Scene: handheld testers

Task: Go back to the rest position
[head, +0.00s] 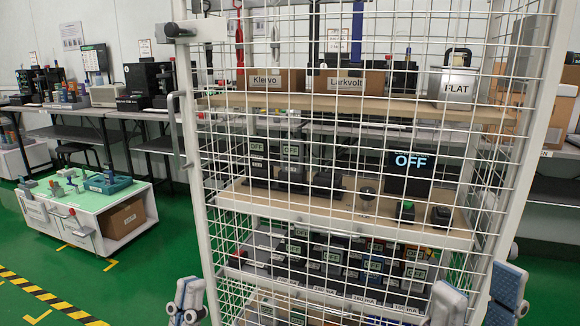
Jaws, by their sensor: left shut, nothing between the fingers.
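My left gripper (187,298) shows at the bottom edge, left of the cage's lower front, with its fingers together and nothing between them. My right gripper (477,292) shows at the bottom right, in front of the cage. Its two blue-and-grey fingers stand wide apart with nothing seen between them. Both grippers point upward in the picture, and the arms behind them are mostly cut off by the bottom edge.
A white wire-mesh cage (196,190) fills the middle, with shelves of handheld testers and a display (409,172) reading OFF. A low white cart (85,222) stands left on the green floor. Striped tape (70,311) marks the floor. Workbenches (100,112) line the back. Open floor lies at left.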

